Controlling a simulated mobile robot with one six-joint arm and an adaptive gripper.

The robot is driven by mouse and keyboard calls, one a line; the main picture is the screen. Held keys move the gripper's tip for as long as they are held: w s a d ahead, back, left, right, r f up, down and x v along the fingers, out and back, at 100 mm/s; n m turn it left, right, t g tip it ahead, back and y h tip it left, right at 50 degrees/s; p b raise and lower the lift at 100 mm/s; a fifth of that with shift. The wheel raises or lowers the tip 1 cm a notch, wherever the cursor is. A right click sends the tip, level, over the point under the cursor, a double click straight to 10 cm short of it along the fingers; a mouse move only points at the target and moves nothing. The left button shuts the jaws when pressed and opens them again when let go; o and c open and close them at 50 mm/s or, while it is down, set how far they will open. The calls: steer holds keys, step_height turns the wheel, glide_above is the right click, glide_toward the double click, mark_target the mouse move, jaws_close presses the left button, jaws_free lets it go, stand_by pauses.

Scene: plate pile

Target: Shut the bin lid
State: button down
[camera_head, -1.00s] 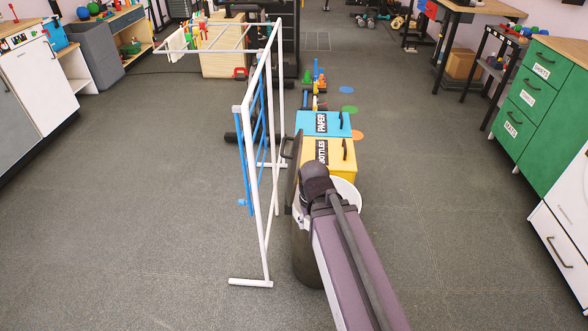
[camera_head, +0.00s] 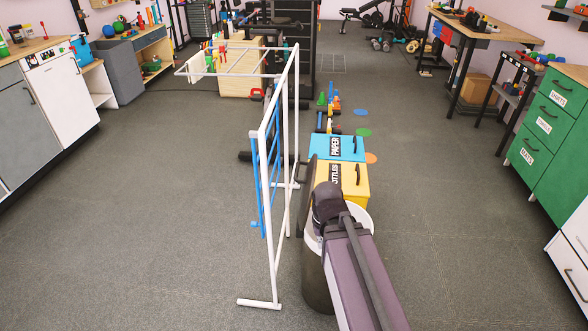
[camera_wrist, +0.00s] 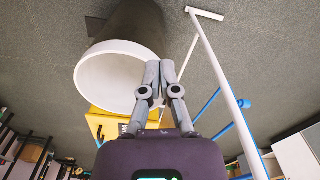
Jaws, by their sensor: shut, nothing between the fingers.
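The bin (camera_head: 317,275) is a dark cylinder with a white rim and white inside, partly hidden by my arm. Its mouth is open. The dark lid (camera_head: 307,195) stands upright along the left side of the mouth, partly hidden behind my wrist. In the wrist view the bin (camera_wrist: 140,20) lies at the top, with its open white mouth facing the camera. My gripper (camera_wrist: 160,65) has its two fingers together and empty, overlapping the right edge of the mouth in that view. Whether they touch the bin or lid I cannot tell. In the head view the fingertips are hidden.
A white drying rack (camera_head: 271,220) with blue bars stands close on the left of the bin. A yellow bottles box (camera_head: 350,185) and a blue paper box (camera_head: 343,147) stand behind it. Green drawers (camera_head: 548,130) are at the right.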

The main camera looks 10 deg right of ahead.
steer(key=w+r+n+p, duration=0.1)
steer(key=w+r+p, duration=0.2)
steer(key=r+p, duration=0.55)
steer(key=w+r+n+p, duration=0.1)
steer(key=w+r+p, duration=0.2)
steer(key=r+p, duration=0.55)
steer(key=w+a+r+n, duration=0.1)
steer(key=w+a+n, duration=0.1)
steer(key=w+n, duration=0.4)
steer(key=w+a+n+y, duration=0.1)
steer(key=w+a+n, duration=0.1)
steer(key=w+n, duration=0.5)
steer(key=shift+w+a+r+p, duration=0.3)
steer(key=shift+w+r+p, duration=0.05)
steer(key=shift+w, duration=2.6)
steer(key=shift+f, duration=0.2)
step_height(320, 180, down, 10)
steer(key=a+b, duration=0.1)
steer(key=b, duration=0.9)
steer(key=shift+r, duration=0.25)
steer(key=shift+w, duration=0.1)
